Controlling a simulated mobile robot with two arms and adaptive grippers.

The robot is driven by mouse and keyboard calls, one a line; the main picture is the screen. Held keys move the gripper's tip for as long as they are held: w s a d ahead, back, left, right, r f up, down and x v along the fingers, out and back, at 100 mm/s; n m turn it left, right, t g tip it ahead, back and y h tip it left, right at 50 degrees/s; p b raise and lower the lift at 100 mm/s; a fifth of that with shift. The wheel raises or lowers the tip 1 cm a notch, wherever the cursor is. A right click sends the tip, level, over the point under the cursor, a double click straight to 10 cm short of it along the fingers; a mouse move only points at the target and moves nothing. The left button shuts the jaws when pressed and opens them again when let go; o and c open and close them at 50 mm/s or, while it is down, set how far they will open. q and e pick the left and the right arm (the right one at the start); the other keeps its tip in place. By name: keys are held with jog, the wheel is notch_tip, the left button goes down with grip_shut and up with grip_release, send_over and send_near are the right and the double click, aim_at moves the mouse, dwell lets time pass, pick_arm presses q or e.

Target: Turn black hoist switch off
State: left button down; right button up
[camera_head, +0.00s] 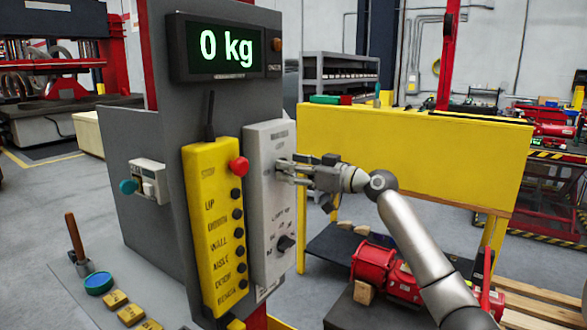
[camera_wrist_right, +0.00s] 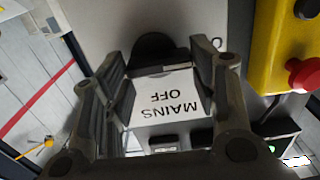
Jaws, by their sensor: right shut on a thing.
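A grey control box (camera_head: 266,140) is on the side of the grey column. My right gripper (camera_head: 281,168) reaches its upper part from the right in the head view. In the right wrist view, the gripper (camera_wrist_right: 165,58) is shut on a black switch knob (camera_wrist_right: 158,48), with one finger on each side. A white label reading "MAINS OFF" (camera_wrist_right: 172,97) appears upside down beside the knob. The gripper mostly hides this knob in the head view. Another black rotary knob (camera_head: 286,244) sits lower on the box, clear of the gripper. My left gripper is not in view.
A yellow pendant (camera_head: 208,225) with black buttons and a red button (camera_head: 239,166) stands close left of the box. A display (camera_head: 226,48) above reads 0 kg. A yellow panel (camera_head: 420,150) stands behind my right arm, with red machinery (camera_head: 375,263) below.

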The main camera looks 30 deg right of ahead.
jog(key=shift+w+d+m+p, duration=0.15)
jog(key=shift+m+p, duration=1.15)
jog(key=shift+m, duration=1.55)
jog(key=shift+d+m+p, duration=0.2)
jog(key=shift+m+p, duration=1.05)
jog(key=shift+m, duration=1.65)
jog(key=shift+w+d+m+p, duration=0.15)
jog(key=shift+m+p, duration=1.15)
jog(key=shift+m, duration=1.55)
jog(key=shift+s, duration=0.1)
jog(key=o, duration=1)
jog(key=shift+d+f, duration=0.1)
jog(key=shift+o, duration=0.2)
